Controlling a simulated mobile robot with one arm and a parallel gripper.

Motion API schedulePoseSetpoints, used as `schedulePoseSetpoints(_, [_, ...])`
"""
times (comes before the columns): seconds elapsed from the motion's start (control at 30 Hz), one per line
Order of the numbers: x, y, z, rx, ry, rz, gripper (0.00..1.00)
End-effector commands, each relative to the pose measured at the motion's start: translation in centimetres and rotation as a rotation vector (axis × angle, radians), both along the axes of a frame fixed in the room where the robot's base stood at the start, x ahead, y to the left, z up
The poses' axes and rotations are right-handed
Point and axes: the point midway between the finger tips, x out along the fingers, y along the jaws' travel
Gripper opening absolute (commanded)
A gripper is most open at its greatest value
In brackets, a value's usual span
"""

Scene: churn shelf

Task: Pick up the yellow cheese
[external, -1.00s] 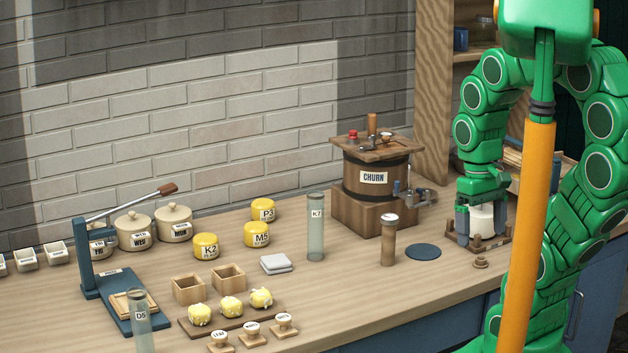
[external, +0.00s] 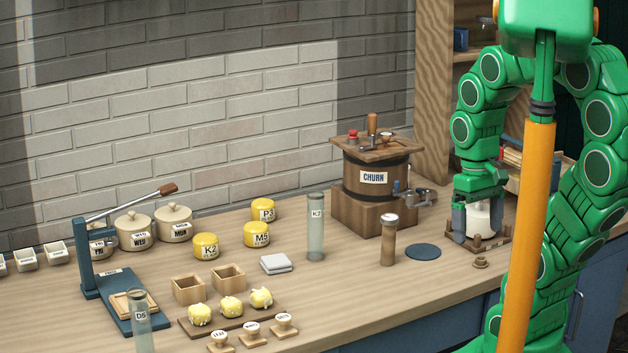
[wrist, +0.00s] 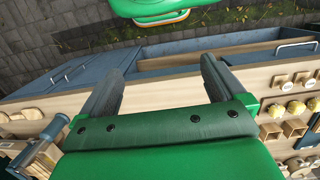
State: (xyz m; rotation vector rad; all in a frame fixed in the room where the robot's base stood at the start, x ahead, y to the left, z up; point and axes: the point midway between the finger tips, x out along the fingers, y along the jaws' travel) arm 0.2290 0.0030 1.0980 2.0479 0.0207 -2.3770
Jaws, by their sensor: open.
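Three yellow drum-shaped pieces with white labels stand on the counter, left of the churn in the external view: K2 (external: 206,246), M5 (external: 257,234) and P3 (external: 263,210). Which of them is the cheese, I cannot tell for sure. Contact with the cylinder cannot be told. In the wrist view the open fingers of my gripper (wrist: 157,78) show nothing held between them.
Yellow lumps (external: 230,307) lie on a board in front, near wooden boxes (external: 188,290). A blue disc (external: 423,252) lies flat.

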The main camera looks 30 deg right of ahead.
Motion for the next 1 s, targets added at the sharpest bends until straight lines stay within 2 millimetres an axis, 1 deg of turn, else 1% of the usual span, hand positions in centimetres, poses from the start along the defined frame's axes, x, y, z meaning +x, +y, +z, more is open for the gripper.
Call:
schedulePoseSetpoints(0.03, [0.9,-0.3,0.2,-0.007,-0.005,-0.003,0.97])
schedulePoseSetpoints(0.17, [4.2,0.0,1.0,0.000,-0.028,0.017,0.97])
schedulePoseSetpoints(0.47, [12.7,1.3,2.2,0.029,-0.086,0.079,0.97])
schedulePoseSetpoints(0.5, [13.9,1.4,2.4,0.033,-0.096,0.088,0.97])
schedulePoseSetpoints(0.77, [21.4,2.7,2.6,0.055,-0.147,0.137,0.97])
schedulePoseSetpoints(1.0, [28.1,3.8,2.3,0.073,-0.193,0.179,0.97])
